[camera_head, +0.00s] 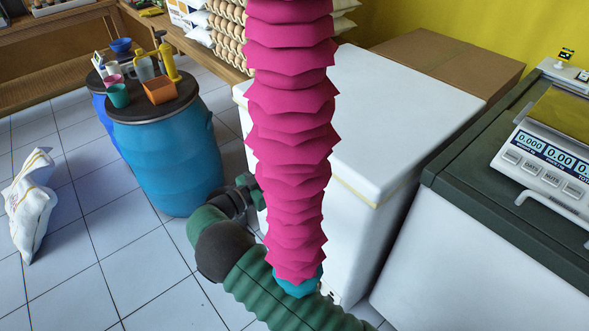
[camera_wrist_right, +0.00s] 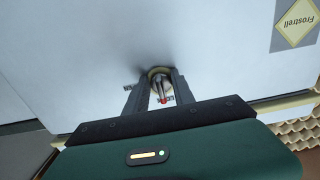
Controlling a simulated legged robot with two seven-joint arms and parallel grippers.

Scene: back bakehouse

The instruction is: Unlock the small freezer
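The small freezer (camera_head: 400,115) is a white chest with a closed lid in the middle of the head view. Its pale wall (camera_wrist_right: 90,55) fills much of the right wrist view, with a yellow "Frostrell" label. A round lock (camera_wrist_right: 157,73) with a silver key-like piece (camera_wrist_right: 161,88) and a red mark sits on that wall. My right gripper (camera_wrist_right: 161,78) is at the wall, its fingers either side of this piece with gaps visible. In the head view the right gripper (camera_head: 248,189) is partly hidden by a pink stack. My left gripper is out of view.
A tall pink stack (camera_head: 290,130) of frilled shapes blocks the middle of the head view. Blue barrels (camera_head: 165,150) holding cups stand left.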

